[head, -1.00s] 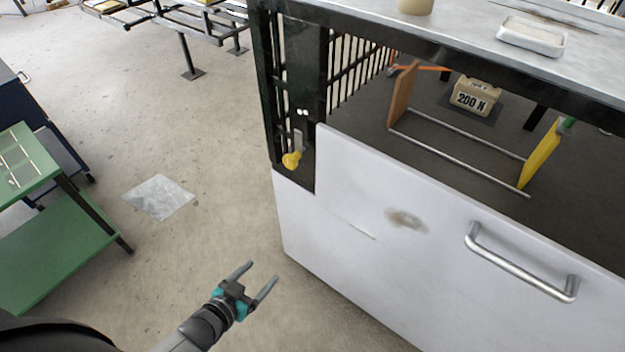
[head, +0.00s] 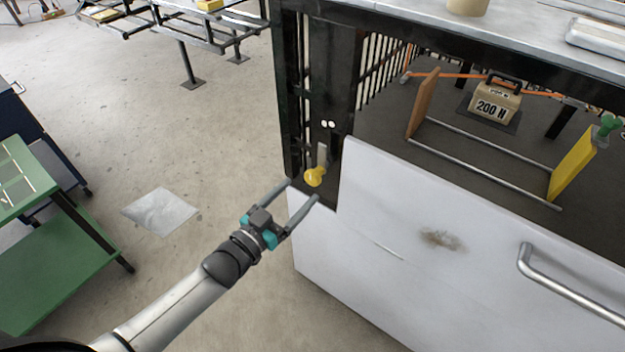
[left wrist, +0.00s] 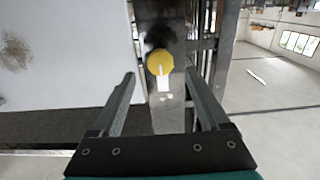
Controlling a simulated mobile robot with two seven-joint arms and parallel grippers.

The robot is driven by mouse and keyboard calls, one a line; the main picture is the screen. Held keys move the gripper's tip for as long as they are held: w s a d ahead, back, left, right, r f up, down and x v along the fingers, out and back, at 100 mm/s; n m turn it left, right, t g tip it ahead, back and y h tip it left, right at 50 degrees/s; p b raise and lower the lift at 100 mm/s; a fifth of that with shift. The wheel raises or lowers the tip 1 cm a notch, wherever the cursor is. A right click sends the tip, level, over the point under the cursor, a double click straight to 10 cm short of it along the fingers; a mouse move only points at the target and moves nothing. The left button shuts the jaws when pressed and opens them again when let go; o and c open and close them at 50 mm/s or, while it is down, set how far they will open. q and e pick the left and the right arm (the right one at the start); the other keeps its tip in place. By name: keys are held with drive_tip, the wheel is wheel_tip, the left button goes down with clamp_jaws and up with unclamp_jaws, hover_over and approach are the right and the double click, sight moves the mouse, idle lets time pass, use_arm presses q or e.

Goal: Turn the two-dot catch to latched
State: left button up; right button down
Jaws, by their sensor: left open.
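The two-dot catch is a yellow knob (head: 314,176) on a metal strip, on the dark post (head: 325,90) at the left end of the bench. Two white dots (head: 327,124) mark the post above it. My left gripper (head: 303,196) is open and empty, with its fingertips just below and left of the knob in the head view. In the left wrist view the knob (left wrist: 160,62) lies ahead, between and beyond the two fingers (left wrist: 160,85), not touched as far as I can tell. My right gripper is not in view.
A white front panel (head: 400,200) with a metal handle (head: 570,285) stands right of the catch. A green cart (head: 45,240) stands at left.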

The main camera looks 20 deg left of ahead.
sight(311, 180)
use_arm(q)
drive_tip(key=b+x, duration=0.1)
drive_tip(key=x, duration=0.4)
drive_tip(key=shift+w, duration=0.1)
drive_tip(key=shift+w+d, duration=0.2)
drive_tip(key=shift+w, duration=0.35)
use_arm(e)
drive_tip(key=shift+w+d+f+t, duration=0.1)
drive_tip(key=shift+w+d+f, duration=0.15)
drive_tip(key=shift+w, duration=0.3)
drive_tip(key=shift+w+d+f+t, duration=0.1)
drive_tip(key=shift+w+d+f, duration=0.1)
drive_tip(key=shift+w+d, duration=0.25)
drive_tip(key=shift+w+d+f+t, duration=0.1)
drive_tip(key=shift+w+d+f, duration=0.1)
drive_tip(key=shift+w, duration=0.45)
use_arm(q)
drive_tip(key=c, duration=1.1)
clamp_jaws()
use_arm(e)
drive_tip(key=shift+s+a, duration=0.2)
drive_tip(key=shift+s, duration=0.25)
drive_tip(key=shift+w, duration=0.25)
